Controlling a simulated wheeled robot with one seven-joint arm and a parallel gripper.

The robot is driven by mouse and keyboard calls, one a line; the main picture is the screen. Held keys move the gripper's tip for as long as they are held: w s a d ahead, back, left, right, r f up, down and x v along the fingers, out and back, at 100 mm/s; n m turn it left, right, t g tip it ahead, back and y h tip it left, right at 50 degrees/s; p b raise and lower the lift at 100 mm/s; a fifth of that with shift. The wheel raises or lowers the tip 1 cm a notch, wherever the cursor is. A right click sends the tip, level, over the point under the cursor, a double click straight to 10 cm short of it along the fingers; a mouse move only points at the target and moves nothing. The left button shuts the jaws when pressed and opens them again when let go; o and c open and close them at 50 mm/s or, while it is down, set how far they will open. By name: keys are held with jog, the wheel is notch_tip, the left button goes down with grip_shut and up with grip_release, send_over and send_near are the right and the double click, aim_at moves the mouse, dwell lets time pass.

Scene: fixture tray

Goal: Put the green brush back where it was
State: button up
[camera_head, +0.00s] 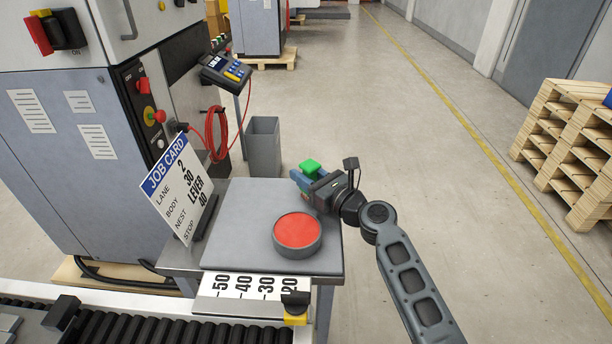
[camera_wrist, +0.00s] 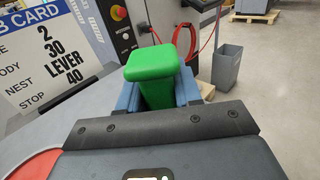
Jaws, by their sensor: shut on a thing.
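The green brush (camera_head: 311,167) is at the end of my arm, above the far right part of the grey table. In the wrist view the green brush (camera_wrist: 158,72) stands between the blue fingers of my gripper (camera_wrist: 160,98), with its wider green block on top. My gripper (camera_head: 303,178) is shut on it. The lower end of the brush is hidden by the fingers and the gripper body, so I cannot tell whether it touches the table.
The grey table (camera_head: 235,215) carries a round red-topped piece (camera_head: 297,231) and a job card (camera_head: 180,188). A numbered scale (camera_head: 250,287) with a yellow-black stop (camera_head: 295,308) lies along its front. A grey bin (camera_head: 263,146) stands behind. A roller conveyor (camera_head: 170,330) runs in front.

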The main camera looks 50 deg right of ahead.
jog(key=shift+f, duration=0.2)
jog(key=o, duration=1)
jog(key=shift+r, duration=0.1)
jog(key=shift+o, duration=0.2)
jog(key=shift+r, duration=0.2)
jog(key=s+a+b, duration=0.1)
jog(key=s, duration=1.1)
jog(key=shift+a+b, duration=0.2)
jog(key=shift+b, duration=0.15)
